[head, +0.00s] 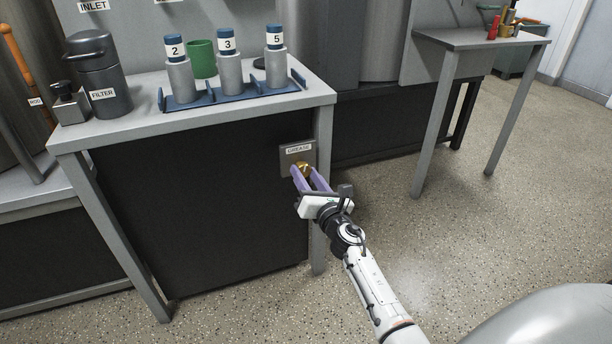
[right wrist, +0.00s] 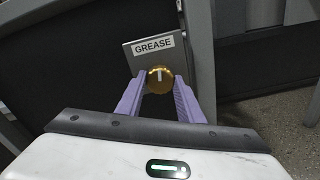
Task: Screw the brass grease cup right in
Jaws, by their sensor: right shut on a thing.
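The brass grease cup (right wrist: 159,77) is a round gold knob with a pale line on its face, set at the grey plate labelled GREASE (right wrist: 150,54). In the head view the cup (head: 305,168) shows small at the plate (head: 297,152) on the table's right front leg. My right gripper (head: 303,178) has its purple fingers on either side of the cup and is shut on it. In the right wrist view the fingers (right wrist: 160,90) flank the cup's left and right. How deep the cup sits in the plate is hidden. My left gripper is not in view.
Above the plate is a grey table (head: 130,126) with a blue rack (head: 232,97) of numbered bottles, a green cup (head: 203,58) and a dark FILTER canister (head: 100,85). Another table (head: 470,40) stands at the right. The floor between is clear.

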